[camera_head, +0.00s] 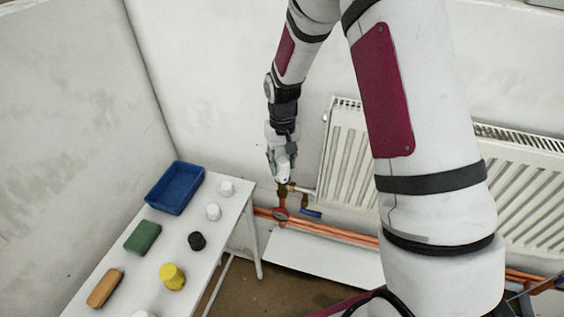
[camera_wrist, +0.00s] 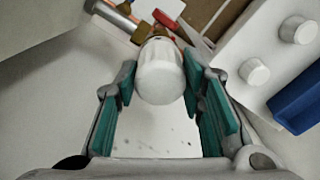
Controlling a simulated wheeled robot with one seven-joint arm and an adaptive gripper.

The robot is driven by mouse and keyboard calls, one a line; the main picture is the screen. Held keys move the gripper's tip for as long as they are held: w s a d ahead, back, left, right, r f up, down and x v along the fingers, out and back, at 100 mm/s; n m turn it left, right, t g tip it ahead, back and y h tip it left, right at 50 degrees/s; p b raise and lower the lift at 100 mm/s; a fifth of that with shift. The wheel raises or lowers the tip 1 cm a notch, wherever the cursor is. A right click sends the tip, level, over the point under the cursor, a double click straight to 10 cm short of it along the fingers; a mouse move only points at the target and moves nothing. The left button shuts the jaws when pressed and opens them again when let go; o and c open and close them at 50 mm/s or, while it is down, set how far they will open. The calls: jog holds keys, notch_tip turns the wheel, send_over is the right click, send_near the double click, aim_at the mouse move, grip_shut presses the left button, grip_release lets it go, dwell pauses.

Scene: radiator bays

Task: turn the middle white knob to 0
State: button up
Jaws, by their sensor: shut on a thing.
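A white knob (camera_wrist: 160,78) sits on a brass valve at the end of the radiator pipe, and it also shows in the head view (camera_head: 283,173). My gripper (camera_wrist: 159,84) is shut on this knob, with a teal-padded finger on each side of it. In the head view, my gripper (camera_head: 281,160) reaches down onto the knob from above. Any scale or number on the knob cannot be read. The brass valve (camera_head: 283,190) shows below the knob.
A white radiator (camera_head: 345,160) is on the wall, partly hidden by my arm. A white table (camera_head: 215,245) at left bears a blue tray (camera_head: 175,188), loose white caps (camera_head: 213,211), a yellow piece (camera_head: 172,277) and sponge-like blocks.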

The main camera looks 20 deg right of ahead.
aim_at(282, 160)
jog(key=m, duration=0.4)
jog(key=shift+m, duration=0.3)
jog(key=m, duration=0.3)
jog(key=shift+m, duration=0.4)
jog(key=m, duration=0.3)
jog(key=shift+m, duration=2.1)
jog(key=o, duration=1.2)
jog(key=shift+c, duration=0.2)
notch_tip(282, 160, up, 12)
